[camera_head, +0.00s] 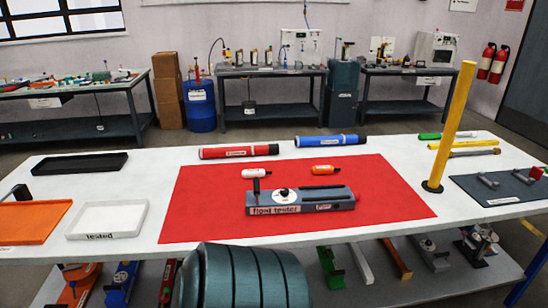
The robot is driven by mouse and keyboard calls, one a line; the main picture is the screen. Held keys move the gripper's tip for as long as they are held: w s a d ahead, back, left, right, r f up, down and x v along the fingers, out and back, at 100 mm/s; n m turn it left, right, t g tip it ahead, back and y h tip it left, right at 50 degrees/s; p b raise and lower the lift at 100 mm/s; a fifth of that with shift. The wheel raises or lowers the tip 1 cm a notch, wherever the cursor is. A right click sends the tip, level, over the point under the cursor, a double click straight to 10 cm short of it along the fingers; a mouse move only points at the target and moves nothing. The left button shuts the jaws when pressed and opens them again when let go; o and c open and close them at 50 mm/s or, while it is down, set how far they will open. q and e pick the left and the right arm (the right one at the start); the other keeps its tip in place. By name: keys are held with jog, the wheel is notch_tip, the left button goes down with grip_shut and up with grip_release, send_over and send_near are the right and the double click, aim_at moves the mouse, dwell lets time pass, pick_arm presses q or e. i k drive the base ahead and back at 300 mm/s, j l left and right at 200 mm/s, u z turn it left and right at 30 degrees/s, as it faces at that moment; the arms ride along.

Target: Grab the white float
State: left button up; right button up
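The white float (256,172) is a short white cylinder at the top of a dark post at the left end of the grey float tester (300,198). The tester lies on a red mat (390,190) in the middle of the white table. An orange float (326,169) lies on the mat behind the tester.
A white tray (82,234) labelled "tested", an orange tray (30,232) and a black tray (50,170) are at the left. Red (238,152) and blue (330,141) tubes lie behind the mat. A tall yellow tube (453,115) stands upright at the right.

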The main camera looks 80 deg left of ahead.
aim_at(247, 174)
jog(key=u, duration=2.4)
